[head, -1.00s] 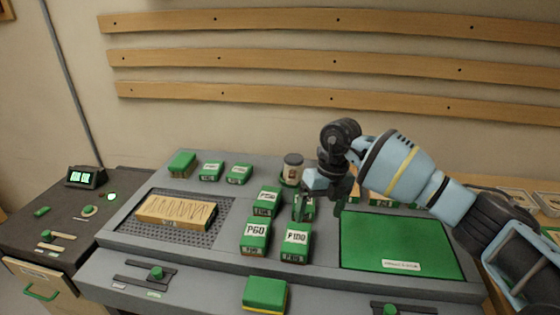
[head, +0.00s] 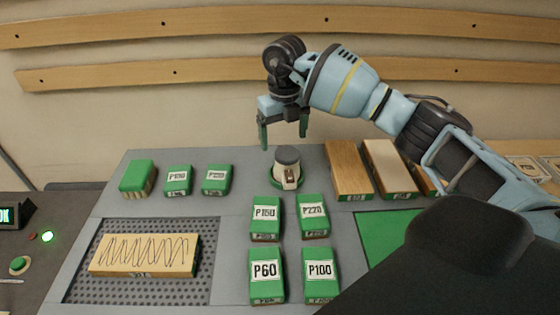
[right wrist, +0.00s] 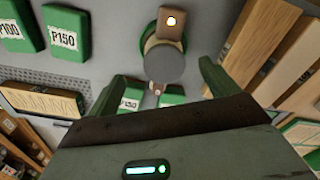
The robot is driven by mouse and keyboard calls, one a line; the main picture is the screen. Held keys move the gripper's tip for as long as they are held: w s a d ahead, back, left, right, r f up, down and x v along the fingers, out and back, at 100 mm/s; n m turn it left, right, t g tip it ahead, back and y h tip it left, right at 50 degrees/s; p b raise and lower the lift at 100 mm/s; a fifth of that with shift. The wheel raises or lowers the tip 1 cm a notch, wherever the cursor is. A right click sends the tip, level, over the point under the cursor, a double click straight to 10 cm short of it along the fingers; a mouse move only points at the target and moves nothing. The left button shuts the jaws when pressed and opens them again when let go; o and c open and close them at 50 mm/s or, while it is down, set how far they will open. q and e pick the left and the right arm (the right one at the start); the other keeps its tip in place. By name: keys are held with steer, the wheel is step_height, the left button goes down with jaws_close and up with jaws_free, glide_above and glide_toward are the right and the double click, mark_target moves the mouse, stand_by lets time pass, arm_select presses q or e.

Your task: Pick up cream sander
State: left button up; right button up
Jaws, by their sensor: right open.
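The cream sander (head: 287,167) stands upright on a round green base on the grey bench, with a dark grey cap on top. It also shows in the right wrist view (right wrist: 165,64), seen from above between the fingers. My right gripper (head: 284,137) is open and empty, above and slightly behind the sander, its two green fingers pointing down and apart from it. In the right wrist view its fingers (right wrist: 160,85) are spread wide. My left gripper is not in view.
Green blocks marked P60 (head: 266,270), P100 (head: 319,270), P150 (head: 265,213) and P220 (head: 313,212) stand in front of the sander. Wooden boards (head: 347,168) lie to its right. A scribbled wood block (head: 145,254) lies on the perforated mat (head: 205,240).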

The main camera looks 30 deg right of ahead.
mark_target(286, 152)
steer(key=shift+s+f, duration=0.3)
steer(key=shift+f, duration=0.05)
steer(key=shift+w+f, duration=0.1)
steer(key=shift+f, duration=0.85)
steer(key=shift+s+d+f, duration=0.1)
steer(key=shift+s+f, duration=0.05)
steer(key=shift+f, duration=1.15)
steer(key=shift+s+d+f, duration=0.1)
steer(key=shift+f, duration=1.2)
steer(key=shift+r, duration=0.1)
steer(key=c, duration=1.6)
steer(key=shift+o, duration=0.2)
steer(key=shift+r, duration=0.15)
step_height(286, 152, up, 10)
steer(key=shift+f, duration=0.1)
